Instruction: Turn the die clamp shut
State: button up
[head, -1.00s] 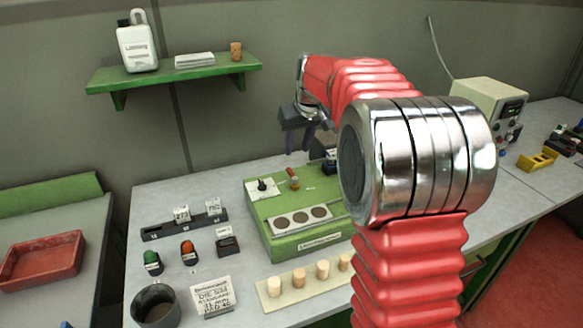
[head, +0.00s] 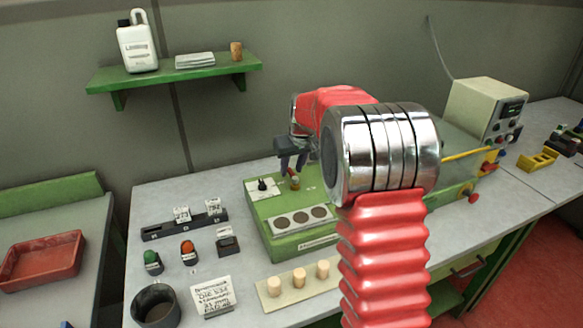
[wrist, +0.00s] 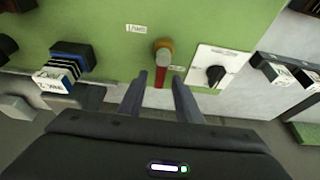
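A small lever with a red handle and a brass-coloured pivot, which looks like the die clamp (head: 295,184), stands on top of the green machine (head: 262,228). In the wrist view the clamp (wrist: 161,54) has its red handle pointing toward my gripper. My gripper (head: 291,164) is just above it, fingers pointing down. In the wrist view my gripper (wrist: 159,84) has its two fingers apart, with the end of the red handle in the gap. I cannot tell whether either finger touches it.
A black rotary knob (wrist: 215,75) on a white plate is to the right of the clamp in the wrist view. A plate with three dark round recesses (head: 303,220) is at the machine's front. A blue-black block (wrist: 72,57) is nearby.

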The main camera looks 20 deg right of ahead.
jog(key=shift+c, duration=0.4)
grip_shut()
jog(key=shift+a, duration=0.1)
jog(key=shift+m, duration=0.3)
jog(key=shift+d+m+h, duration=0.25)
jog(key=shift+m+h, duration=0.05)
jog(key=shift+m, duration=0.4)
jog(key=shift+d+m+h, duration=0.2)
jog(key=shift+m+h, duration=0.1)
jog(key=shift+m, duration=0.4)
jog(key=m, duration=0.1)
jog(key=m+h, duration=0.1)
jog(key=m, duration=0.2)
jog(key=shift+s+d+g+h, duration=0.25)
jog(key=shift+d+g+h, duration=0.05)
jog(key=shift+d+g, duration=0.1)
jog(key=m, duration=0.2)
jog(key=m+g+h, duration=0.1)
jog(key=m, duration=0.1)
jog(key=s+m, duration=0.1)
jog(key=shift+d+m+g, duration=0.4)
jog(key=m+g, duration=0.1)
jog(key=m, duration=0.1)
jog(key=s+m, duration=0.1)
jog(key=m, duration=0.1)
jog(key=shift+d+m+g+h, duration=0.1)
jog(key=shift+m+g+h, duration=0.2)
jog(key=shift+m+g, duration=0.1)
